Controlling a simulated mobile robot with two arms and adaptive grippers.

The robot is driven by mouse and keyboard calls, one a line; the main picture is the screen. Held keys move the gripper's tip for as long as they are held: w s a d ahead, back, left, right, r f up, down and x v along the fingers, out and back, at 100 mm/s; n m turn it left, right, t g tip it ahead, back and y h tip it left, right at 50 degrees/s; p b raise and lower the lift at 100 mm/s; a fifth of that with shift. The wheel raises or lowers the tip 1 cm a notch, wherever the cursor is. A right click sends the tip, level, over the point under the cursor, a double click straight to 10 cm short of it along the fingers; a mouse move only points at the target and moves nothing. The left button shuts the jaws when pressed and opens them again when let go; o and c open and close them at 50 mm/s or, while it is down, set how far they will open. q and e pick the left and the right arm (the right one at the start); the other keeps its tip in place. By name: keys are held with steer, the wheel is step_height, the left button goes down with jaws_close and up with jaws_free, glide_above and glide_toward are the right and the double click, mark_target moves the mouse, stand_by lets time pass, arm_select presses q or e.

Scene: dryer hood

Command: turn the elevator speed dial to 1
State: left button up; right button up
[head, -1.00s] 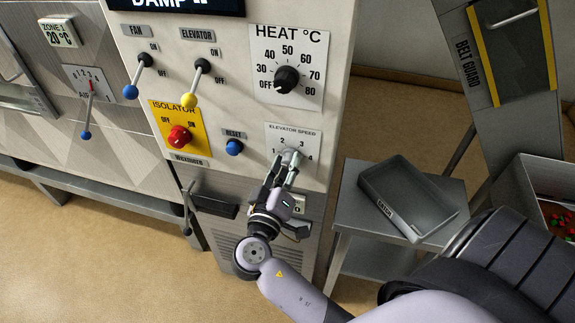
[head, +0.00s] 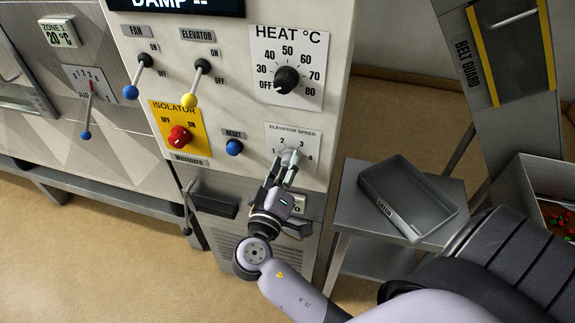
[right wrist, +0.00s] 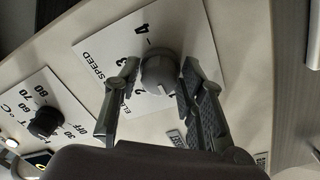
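The elevator speed dial (head: 291,155) is a small grey knob on a white plate at the lower right of the control panel, with numbers 1 to 4 around it. In the right wrist view the dial (right wrist: 160,73) stands between the two fingers of my right gripper (right wrist: 159,77). One finger is on each side, with what looks like a narrow gap. In the head view my right gripper (head: 282,163) reaches up to the dial from below and covers part of it. My left gripper is not in view.
The heat dial (head: 286,79) is above, and the blue reset button (head: 234,147) and red isolator knob (head: 179,136) are to the left. A grey tray (head: 412,195) lies on a side table (head: 352,212) at the right, near my right arm.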

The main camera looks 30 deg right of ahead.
steer(key=shift+o, duration=1.2)
steer(key=shift+s+a+f, duration=0.1)
steer(key=shift+a, duration=0.05)
steer(key=v, duration=1.1)
steer(key=shift+s+a, duration=0.2)
steer(key=shift+a, duration=0.1)
